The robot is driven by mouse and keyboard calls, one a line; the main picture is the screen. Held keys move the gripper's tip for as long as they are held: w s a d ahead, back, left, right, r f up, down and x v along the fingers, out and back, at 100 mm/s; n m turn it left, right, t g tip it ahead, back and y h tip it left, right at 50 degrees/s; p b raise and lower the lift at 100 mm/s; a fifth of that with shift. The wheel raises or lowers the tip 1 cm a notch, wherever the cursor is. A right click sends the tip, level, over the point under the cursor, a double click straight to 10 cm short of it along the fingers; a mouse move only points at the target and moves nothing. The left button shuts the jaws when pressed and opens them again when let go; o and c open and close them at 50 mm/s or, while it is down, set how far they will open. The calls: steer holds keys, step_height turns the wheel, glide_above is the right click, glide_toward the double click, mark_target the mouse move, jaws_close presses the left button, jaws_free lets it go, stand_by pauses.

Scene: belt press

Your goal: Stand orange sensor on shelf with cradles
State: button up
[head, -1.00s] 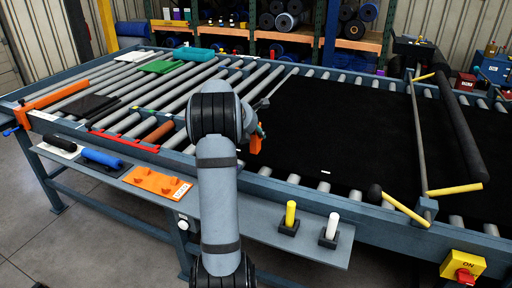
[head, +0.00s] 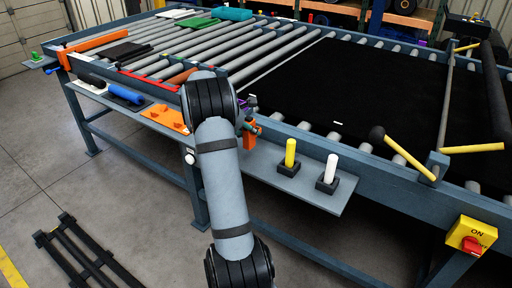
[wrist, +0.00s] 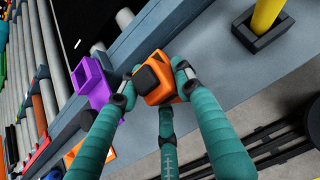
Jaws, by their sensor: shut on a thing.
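My gripper (wrist: 156,84) is shut on the orange sensor (wrist: 153,62), an orange block with a black face, in the wrist view. The sensor also shows in the head view (head: 249,139), partly hidden by my arm. It is at the front rail, over or at the grey shelf (head: 253,168), left of the yellow roller's cradle. I cannot tell whether its base touches the shelf. In the wrist view the shelf (wrist: 225,55) lies under and beside the sensor. A yellow roller (head: 290,152) and a white roller (head: 330,168) stand upright in black cradles.
A purple square bracket (wrist: 90,77) sits on the rail just left of the sensor. An orange tray (head: 166,117) and a blue roller (head: 126,94) lie farther left on the shelf. Bare shelf lies between sensor and yellow roller. The red switch (head: 471,244) is at right.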

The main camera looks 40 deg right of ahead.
mark_target(248, 140)
step_height(248, 140, down, 4)
steer(key=shift+s+b, duration=0.1)
steer(key=shift+b, duration=0.35)
steer(key=shift+f, duration=0.15)
steer(key=shift+f, duration=0.15)
steer(key=o, duration=1.3)
steer(key=shift+o, duration=0.2)
